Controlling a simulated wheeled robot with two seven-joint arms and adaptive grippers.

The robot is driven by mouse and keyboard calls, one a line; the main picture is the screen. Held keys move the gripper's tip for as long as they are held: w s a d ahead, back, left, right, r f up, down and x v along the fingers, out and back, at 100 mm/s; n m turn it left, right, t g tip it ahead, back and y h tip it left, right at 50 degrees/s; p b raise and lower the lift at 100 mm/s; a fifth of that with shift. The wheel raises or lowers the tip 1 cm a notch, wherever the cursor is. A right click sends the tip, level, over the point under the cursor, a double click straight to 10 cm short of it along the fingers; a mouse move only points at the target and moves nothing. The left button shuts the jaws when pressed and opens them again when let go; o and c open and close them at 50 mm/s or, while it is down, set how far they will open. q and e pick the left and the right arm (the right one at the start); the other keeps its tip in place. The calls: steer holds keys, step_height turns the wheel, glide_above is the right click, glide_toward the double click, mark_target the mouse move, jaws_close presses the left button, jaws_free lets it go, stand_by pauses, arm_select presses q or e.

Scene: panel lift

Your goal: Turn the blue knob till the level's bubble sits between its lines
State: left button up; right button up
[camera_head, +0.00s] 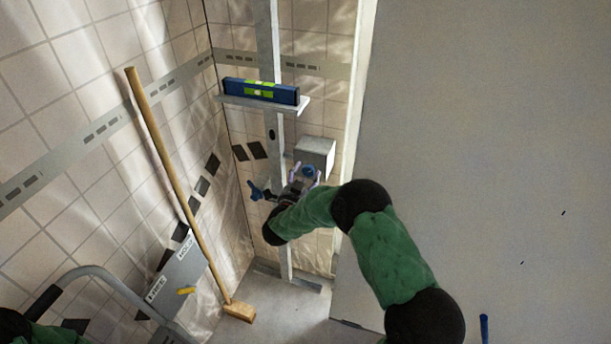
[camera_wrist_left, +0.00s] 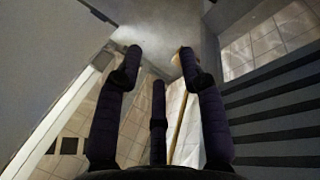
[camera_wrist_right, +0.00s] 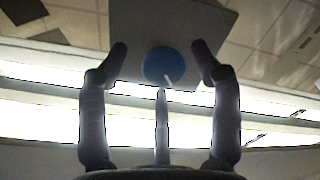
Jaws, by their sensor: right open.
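The blue knob (camera_head: 309,170) is on a grey box (camera_head: 318,150) beside the metal post. It also shows in the right wrist view (camera_wrist_right: 163,64), round with a pale mark at its lower edge. My right gripper (camera_head: 302,182) is open at the knob, with fingers on either side and visible gaps. The blue level (camera_head: 284,94) with green vials lies on a small shelf (camera_head: 304,105) on the post. Its bubble is too small to make out. My left gripper (camera_wrist_left: 160,53) is open and empty in its wrist view, away from the knob.
A wooden-handled broom (camera_head: 165,140) leans on the tiled wall. A grey labelled box (camera_head: 178,272) and a curved rail (camera_head: 110,278) are at lower left. A large grey panel (camera_head: 490,130) fills the right.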

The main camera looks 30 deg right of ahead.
steer(key=v, duration=1.1)
steer(key=shift+a, duration=0.15)
steer(key=w+d+n+p, duration=0.1)
steer(key=w+d+n, duration=0.1)
steer(key=d+n, duration=0.1)
steer(key=w+d+n+p, duration=0.2)
steer(key=w+d+n, duration=0.1)
steer(key=w+d+n+p, duration=0.2)
steer(key=d+n, duration=0.1)
steer(key=shift+w+d+r, duration=0.1)
steer(key=shift+w+d, duration=0.15)
steer(key=shift+w, duration=0.05)
stand_by(0.4)
steer(key=c, duration=1.1)
